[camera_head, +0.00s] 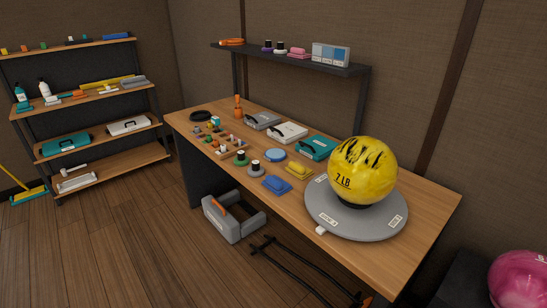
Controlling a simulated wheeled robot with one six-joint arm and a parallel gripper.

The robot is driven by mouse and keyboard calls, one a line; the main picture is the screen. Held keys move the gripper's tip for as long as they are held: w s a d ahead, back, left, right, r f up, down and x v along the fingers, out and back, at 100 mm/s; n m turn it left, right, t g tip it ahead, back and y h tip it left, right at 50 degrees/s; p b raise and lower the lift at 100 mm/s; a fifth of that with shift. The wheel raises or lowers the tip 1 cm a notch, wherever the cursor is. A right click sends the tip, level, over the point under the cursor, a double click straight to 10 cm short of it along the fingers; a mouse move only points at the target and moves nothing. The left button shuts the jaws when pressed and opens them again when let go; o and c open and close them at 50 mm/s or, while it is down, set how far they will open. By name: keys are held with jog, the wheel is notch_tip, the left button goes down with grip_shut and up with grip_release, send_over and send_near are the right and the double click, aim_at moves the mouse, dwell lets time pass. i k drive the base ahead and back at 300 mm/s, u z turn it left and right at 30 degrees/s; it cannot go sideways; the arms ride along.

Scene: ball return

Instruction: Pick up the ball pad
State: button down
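I cannot tell for sure which thing is the ball pad. Several small pad-like things lie on the wooden workbench (408,255): a flat blue pad (276,184) near the front edge, a yellow pad (298,171) behind it to the right, and a round blue disc (275,154) farther back. A yellow "7 LB" ball (362,171) with black streaks sits on a dark ring on a round grey labelled platform (325,222), to the right of these pads. My gripper is not in view.
Cases, including a teal case (317,147), line the bench's back. Small knobs and pucks stand at its left middle. A black shelf (300,58) overhangs the bench. A grey carrier (233,222) and dark bars are below. Shelving (98,97) stands left; floor between is clear.

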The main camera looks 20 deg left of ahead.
aim_at(255, 170)
jog(key=z, duration=0.05)
jog(key=k, duration=0.5)
jog(key=u, duration=0.75)
jog(key=i, duration=0.4)
jog(key=u, duration=1)
jog(key=i, duration=2)
jog(key=z, duration=0.5)
